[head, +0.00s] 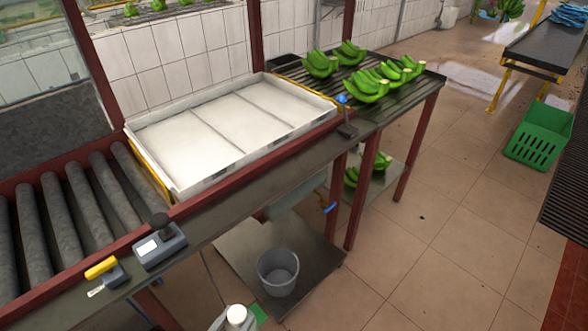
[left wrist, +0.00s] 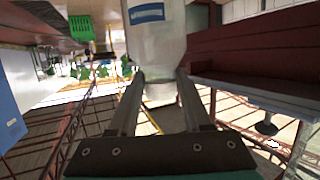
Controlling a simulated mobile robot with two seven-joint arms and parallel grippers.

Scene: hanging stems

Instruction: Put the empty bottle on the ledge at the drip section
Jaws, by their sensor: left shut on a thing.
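A pale bottle with a white cap (head: 236,315) is at the bottom edge of the head view, mostly cut off. In the left wrist view the bottle (left wrist: 155,50) is light grey with a blue label, between the fingers of my left gripper (left wrist: 160,74), which is shut on it. The drip section (head: 425,87) appears to be the dark slatted rack at the upper right, with several green banana clusters (head: 368,84). A dark ledge (head: 275,165) runs along the front of the station. My right gripper is not in view.
A white three-part tray (head: 215,135) lies behind the ledge, with rollers (head: 62,220) at left. A device with a screen (head: 160,243) and a yellow-handled tool (head: 102,268) occupy the ledge's near end.

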